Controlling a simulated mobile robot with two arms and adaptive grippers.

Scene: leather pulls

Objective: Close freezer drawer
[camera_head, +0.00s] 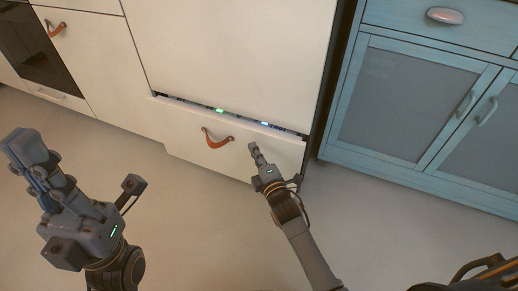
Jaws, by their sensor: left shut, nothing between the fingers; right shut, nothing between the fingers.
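The freezer drawer (190,129) is the low cream front at the bottom of the tall cream unit. It stands slightly out, with a narrow dark gap and small lights along its top edge. A brown leather pull (217,139) sits in its middle. My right gripper (253,148) is shut and empty at the drawer front, right of the pull; I cannot tell whether it touches. My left gripper (24,143) is shut and empty, over the floor at the left, apart from the drawer.
A blue cabinet (345,160) with glass doors stands to the right of the freezer unit. An oven (35,50) and a cream cupboard (95,60) with a leather pull are at the upper left. The floor (190,225) before the drawer is clear.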

